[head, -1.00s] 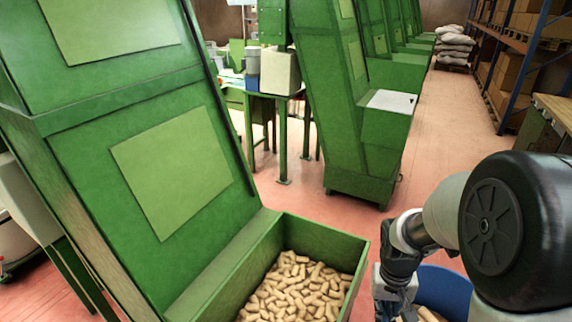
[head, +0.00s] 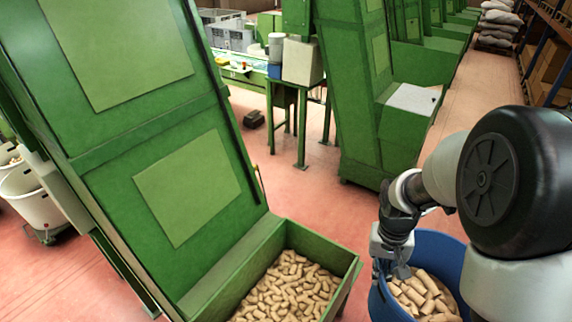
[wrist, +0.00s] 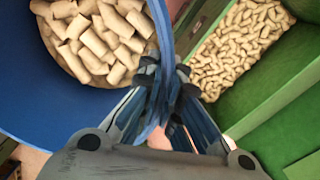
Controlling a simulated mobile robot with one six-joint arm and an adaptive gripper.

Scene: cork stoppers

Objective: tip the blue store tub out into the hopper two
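The blue store tub (head: 447,246) holds pale cork stoppers (head: 425,297) and stands at lower right in the head view, upright or nearly so. My gripper (head: 391,266) is at its left rim. In the wrist view, my gripper (wrist: 166,84) has its fingers shut on the rim of the tub (wrist: 28,98), one on each side of the wall. The nearest green hopper (head: 322,245) is just left of the tub and holds a layer of corks (head: 285,287). Its bin (wrist: 262,92) also shows right of the gripper. No number shows on it.
A tall green sloped housing (head: 190,190) rises behind the nearest bin. Another green machine (head: 362,130) stands farther back, beside a small table with a cream box (head: 302,62). White tubs (head: 30,195) stand at far left. Open pink floor (head: 300,195) lies between.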

